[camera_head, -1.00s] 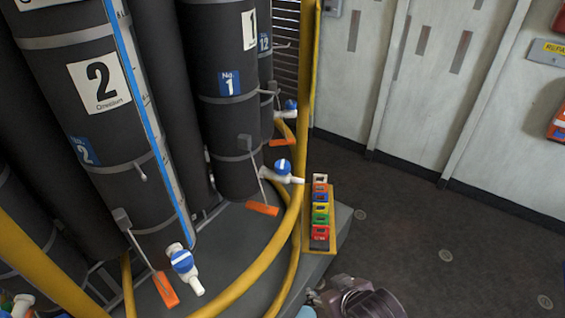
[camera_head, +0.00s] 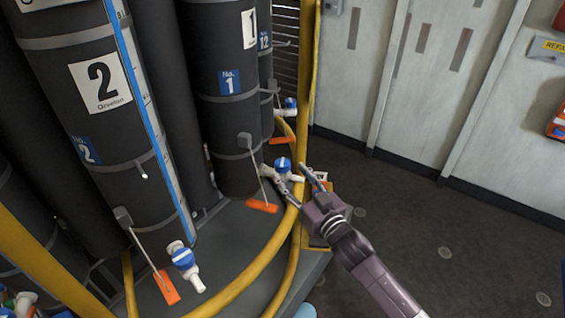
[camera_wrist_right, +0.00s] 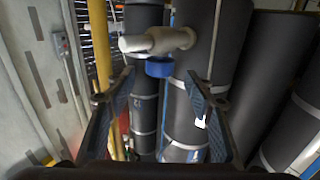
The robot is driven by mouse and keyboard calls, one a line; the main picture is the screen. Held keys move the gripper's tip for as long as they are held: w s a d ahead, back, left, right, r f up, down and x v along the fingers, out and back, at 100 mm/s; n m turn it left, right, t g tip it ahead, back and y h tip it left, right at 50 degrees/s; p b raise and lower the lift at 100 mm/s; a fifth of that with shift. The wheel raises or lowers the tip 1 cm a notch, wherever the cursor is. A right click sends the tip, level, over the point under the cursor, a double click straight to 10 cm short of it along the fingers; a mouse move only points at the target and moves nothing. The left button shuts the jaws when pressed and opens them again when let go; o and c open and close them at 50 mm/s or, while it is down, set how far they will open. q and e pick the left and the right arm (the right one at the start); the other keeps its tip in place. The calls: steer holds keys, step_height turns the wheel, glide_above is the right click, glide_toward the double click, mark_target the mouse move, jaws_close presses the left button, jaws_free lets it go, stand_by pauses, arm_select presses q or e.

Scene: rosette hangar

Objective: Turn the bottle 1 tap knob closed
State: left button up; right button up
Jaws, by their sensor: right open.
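Bottle 1 (camera_head: 222,120) is a dark cylinder with a "1" plate and a blue "No. 1" label. Its white tap with a blue knob (camera_head: 283,164) sticks out to the right near its base. My right gripper (camera_head: 297,178) is open beside the knob, its fingers pointing at the tap and partly covering it. In the right wrist view, the blue knob (camera_wrist_right: 160,67) hangs below the white tap body (camera_wrist_right: 160,41), and the open fingers (camera_wrist_right: 160,82) stand on either side of it, apart from it. My left gripper is not in view.
Bottle 2 (camera_head: 95,160) stands left with its own blue-knobbed tap (camera_head: 183,256). Orange tags (camera_head: 262,207) hang by the bottles. A yellow rail (camera_head: 245,275) curves around the grey platform. A white wall (camera_head: 460,90) stands right. The dark floor (camera_head: 430,230) there is clear.

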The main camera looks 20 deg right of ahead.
mark_target(284, 169)
steer(key=w, duration=0.2)
steer(key=w+a+p, duration=0.1)
steer(key=w, duration=0.2)
steer(key=shift+w, duration=0.35)
steer(key=c, duration=1.2)
steer(key=shift+a+m+h+b, duration=0.2)
steer(key=shift+m+h+b, duration=0.2)
steer(key=shift+b, duration=0.05)
steer(key=shift+d+r+m+h+b, duration=0.15)
steer(key=shift+m+h+b, duration=0.95)
steer(key=shift+h+b, duration=0.6)
steer(key=o, duration=1.1)
steer(key=shift+c, duration=0.2)
steer(key=shift+o, duration=0.7)
